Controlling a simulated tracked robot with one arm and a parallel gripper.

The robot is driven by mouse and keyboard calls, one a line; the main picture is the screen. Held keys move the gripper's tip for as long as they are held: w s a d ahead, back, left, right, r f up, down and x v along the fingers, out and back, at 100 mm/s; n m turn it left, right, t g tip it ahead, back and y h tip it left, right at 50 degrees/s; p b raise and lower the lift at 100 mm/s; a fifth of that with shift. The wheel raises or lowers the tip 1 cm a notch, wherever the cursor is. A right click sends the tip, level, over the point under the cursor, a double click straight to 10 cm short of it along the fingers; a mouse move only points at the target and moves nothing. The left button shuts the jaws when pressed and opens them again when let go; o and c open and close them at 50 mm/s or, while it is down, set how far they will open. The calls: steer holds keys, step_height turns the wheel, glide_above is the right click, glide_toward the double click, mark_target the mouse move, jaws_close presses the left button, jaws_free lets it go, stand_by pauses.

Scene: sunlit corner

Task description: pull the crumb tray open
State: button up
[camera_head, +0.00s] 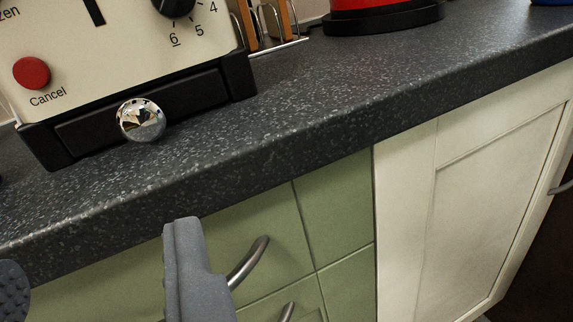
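The crumb tray (190,98) is the black front strip at the base of the cream toaster (105,65). A round chrome knob (141,120) sticks out from its middle. The tray looks flush with the black base, so it appears shut. My gripper (105,275) is open, its two grey fingers wide apart at the lower left of the picture. Nothing shows between the fingers but the cupboard front and counter edge. In the picture the fingers lie below the knob and do not touch it. The left finger is partly cut off by the picture's edge.
The toaster stands on a dark speckled counter (330,90). A red Cancel button (31,72) and a numbered dial (173,3) are above the tray. A toast rack (275,45) and a red item on a black base (385,18) stand behind. Green drawers (260,215) with metal handles lie below.

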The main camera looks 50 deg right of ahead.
mark_target(142, 124)
steer(key=b+x, duration=0.1)
steer(key=x, duration=0.5)
steer(key=b+x, duration=0.1)
steer(key=x, duration=0.6)
steer(key=shift+w+d+f+b, duration=0.15)
steer(key=shift+d+f+b, duration=0.05)
steer(key=shift+d+b, duration=0.2)
